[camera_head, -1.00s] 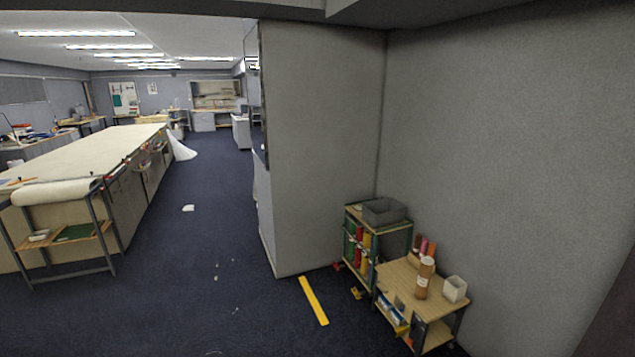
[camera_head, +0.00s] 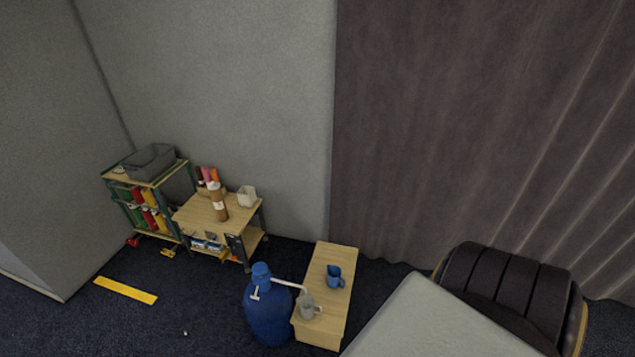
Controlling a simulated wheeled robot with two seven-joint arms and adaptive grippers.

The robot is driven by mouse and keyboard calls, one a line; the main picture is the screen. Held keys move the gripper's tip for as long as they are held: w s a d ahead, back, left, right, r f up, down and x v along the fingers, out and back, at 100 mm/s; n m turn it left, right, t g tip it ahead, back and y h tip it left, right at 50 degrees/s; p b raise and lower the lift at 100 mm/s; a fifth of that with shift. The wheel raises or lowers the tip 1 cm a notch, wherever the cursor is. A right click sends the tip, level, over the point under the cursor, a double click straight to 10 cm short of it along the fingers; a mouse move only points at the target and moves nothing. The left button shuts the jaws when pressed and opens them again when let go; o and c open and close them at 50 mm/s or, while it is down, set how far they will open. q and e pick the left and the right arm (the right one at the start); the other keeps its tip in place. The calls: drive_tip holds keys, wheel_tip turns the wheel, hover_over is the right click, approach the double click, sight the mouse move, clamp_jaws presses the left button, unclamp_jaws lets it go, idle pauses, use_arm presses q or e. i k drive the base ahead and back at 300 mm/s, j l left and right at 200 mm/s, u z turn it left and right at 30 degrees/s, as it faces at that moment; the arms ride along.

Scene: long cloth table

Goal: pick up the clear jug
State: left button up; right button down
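A light grey, see-through-looking jug (camera_head: 308,306) with a handle on its right stands at the front left of a small wooden bench (camera_head: 331,262). The spout of a blue water bottle (camera_head: 268,309) reaches over it. A blue jug (camera_head: 334,277) stands farther back on the same bench. The view is too small to tell for certain that the pale jug is clear. Neither of my grippers is in view.
A wooden cart (camera_head: 190,212) with rolls and a pale square pot (camera_head: 247,196) stands left of the bench, beside a shelf trolley (camera_head: 143,176). A pale table corner (camera_head: 432,318) and a dark padded seat (camera_head: 510,290) are at right. Dark floor is open at lower left.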

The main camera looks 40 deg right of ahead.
sight(307, 315)
drive_tip(key=z, duration=1.35)
